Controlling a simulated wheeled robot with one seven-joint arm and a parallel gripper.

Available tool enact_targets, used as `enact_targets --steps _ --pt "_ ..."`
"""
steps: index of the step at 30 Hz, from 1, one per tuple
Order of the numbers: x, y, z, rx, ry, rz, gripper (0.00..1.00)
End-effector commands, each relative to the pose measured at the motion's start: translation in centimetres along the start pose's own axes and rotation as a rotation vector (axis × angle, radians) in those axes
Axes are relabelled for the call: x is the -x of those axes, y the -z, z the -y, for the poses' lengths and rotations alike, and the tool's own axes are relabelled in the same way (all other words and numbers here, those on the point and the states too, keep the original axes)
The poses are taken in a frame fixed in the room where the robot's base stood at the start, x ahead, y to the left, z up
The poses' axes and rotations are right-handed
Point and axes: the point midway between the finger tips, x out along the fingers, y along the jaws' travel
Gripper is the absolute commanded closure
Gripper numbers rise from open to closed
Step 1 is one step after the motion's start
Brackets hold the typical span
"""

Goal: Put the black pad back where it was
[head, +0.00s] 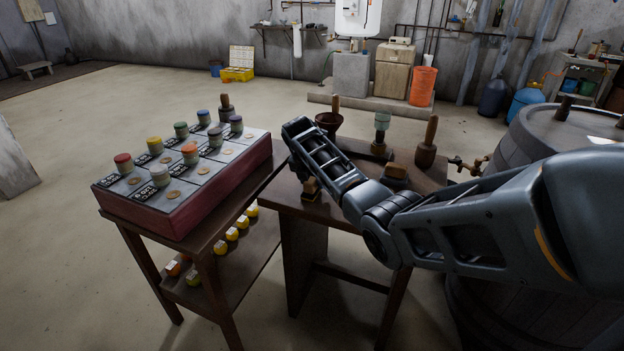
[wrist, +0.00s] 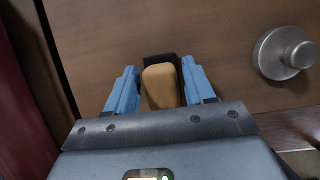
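The black pad (wrist: 162,58) shows in the wrist view as a dark block with a tan wooden grip (wrist: 163,86) on top. In the head view its tan grip (head: 311,185) and dark base show at the left front of the small wooden table (head: 343,216). My gripper (wrist: 161,84) is low over the table, with one blue finger on each side of the grip. Narrow gaps seem to show between the fingers and the grip, so the gripper looks open around it. The pad's underside is hidden.
A wooden-handled tool (head: 426,145), a dark cup (head: 329,122) and a green-topped item (head: 382,125) stand on the same table. A metal knob (wrist: 284,52) is right of my gripper. A red-sided box (head: 210,195) with several coloured-capped weights stands left; a barrel (head: 560,130) stands right.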

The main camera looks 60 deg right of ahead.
Motion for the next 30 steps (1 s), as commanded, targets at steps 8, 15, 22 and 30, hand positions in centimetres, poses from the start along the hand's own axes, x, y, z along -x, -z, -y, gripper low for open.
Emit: enact_targets --steps 8,15,22,30 --pt "0.0 0.0 0.0 0.000 0.000 0.000 0.32" --pt "0.9 -0.1 -0.1 0.000 -0.002 0.001 0.32" --pt "5.1 -0.2 -0.1 0.000 -0.003 0.003 0.32" --pt "10.1 -0.2 -0.1 0.000 -0.002 0.002 0.32"
